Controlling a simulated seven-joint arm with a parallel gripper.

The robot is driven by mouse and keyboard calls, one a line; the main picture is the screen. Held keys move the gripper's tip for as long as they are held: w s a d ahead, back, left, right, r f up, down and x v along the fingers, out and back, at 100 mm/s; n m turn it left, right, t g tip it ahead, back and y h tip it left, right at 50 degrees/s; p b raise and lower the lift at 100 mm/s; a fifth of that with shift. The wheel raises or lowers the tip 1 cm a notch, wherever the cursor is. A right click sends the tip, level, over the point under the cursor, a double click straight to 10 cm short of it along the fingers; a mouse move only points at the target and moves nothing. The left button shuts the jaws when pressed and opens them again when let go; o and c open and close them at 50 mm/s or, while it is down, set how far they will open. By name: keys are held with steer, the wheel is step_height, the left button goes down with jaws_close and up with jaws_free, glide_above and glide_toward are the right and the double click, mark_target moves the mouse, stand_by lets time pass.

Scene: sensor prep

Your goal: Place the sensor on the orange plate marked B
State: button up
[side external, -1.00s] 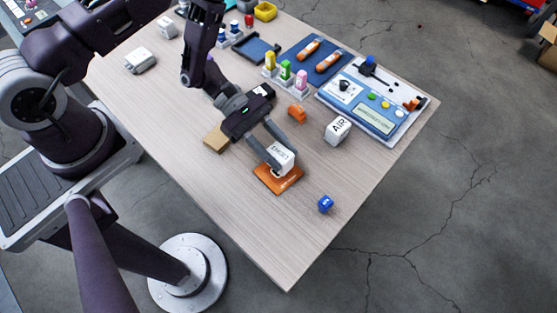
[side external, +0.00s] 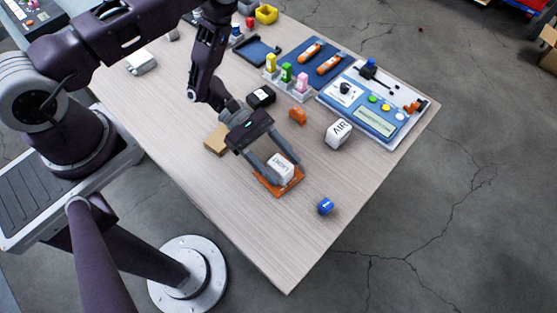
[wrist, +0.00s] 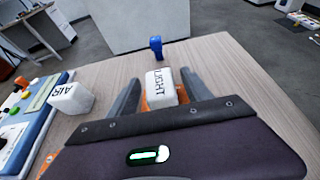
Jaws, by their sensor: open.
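A white block lettered LIGHT (side external: 281,169), the sensor, sits on the orange plate (side external: 289,187), appearing flat on it. The plate's marking cannot be read here. My gripper (side external: 283,171) is open, low over the plate, with one finger on each side of the block. In the wrist view the white block (wrist: 161,90) stands between the two spread fingers, with slim gaps beside it. Orange edges of the plate (wrist: 183,95) show beside the block; the rest is hidden.
A small orange piece (side external: 297,115), a black block (side external: 261,97) and a tan block (side external: 216,139) lie behind. A blue-and-white panel (side external: 375,100) is farther back. The front table corner is clear.

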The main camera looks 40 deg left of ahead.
steer(key=shift+r, duration=0.25)
steer(key=v, duration=1.2)
steer(key=s+d+r+m+g+y, duration=0.25)
steer(key=r+m, duration=0.35)
steer(key=r, duration=0.5)
steer(key=s+d+r+m+g+y, duration=0.1)
steer(key=s+r+m+y, duration=0.3)
steer(key=r, duration=0.6)
steer(key=s+a+r+m+t+y, duration=0.6)
steer(key=a+r+m+t+y, duration=0.1)
steer(key=r+m+t, duration=0.1)
step_height(320, 180, up, 2)
steer(key=shift+s+a+r+t, duration=0.1)
steer(key=shift+s+a+t, duration=0.3)
steer(key=shift+t, duration=0.15)
